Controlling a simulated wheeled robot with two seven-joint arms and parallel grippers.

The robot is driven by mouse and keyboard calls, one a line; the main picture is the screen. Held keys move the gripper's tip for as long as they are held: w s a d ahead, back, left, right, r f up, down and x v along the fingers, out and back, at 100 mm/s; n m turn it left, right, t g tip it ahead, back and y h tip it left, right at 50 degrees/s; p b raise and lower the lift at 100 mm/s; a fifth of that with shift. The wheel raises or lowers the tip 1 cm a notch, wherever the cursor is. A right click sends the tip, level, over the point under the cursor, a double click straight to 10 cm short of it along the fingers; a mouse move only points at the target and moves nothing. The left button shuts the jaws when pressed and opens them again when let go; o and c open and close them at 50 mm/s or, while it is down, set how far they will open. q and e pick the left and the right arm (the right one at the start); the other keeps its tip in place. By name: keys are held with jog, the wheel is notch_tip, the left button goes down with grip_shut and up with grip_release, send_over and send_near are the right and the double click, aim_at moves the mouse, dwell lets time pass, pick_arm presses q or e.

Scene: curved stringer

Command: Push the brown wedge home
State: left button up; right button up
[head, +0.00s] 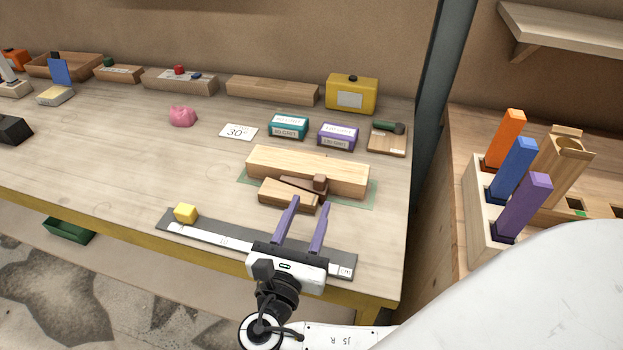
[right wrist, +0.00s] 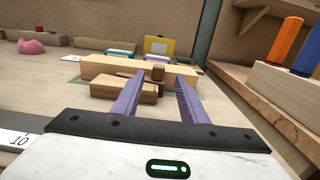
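The brown wedge (head: 296,184) lies between a long pale block (head: 300,163) and a shorter block (head: 285,197) in front of it. A small dark brown knob (head: 320,181) stands at the wedge's right end; it also shows in the right wrist view (right wrist: 158,73). The wedge's right end sticks out past the shorter block. My right gripper (head: 311,204) has purple fingers spread apart with nothing between them. It is in front of the blocks, pointing at the knob end; contact is not visible. My left gripper is not in view.
A green mat (head: 366,200) lies under the blocks. Teal (head: 288,126) and purple (head: 338,136) boxes stand behind. A rack of coloured bars (head: 480,215) is at right.

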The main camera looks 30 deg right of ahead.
aim_at(318, 183)
jog(key=x, duration=0.7)
jog(key=shift+a, duration=0.15)
jog(key=shift+f, duration=0.1)
grip_shut()
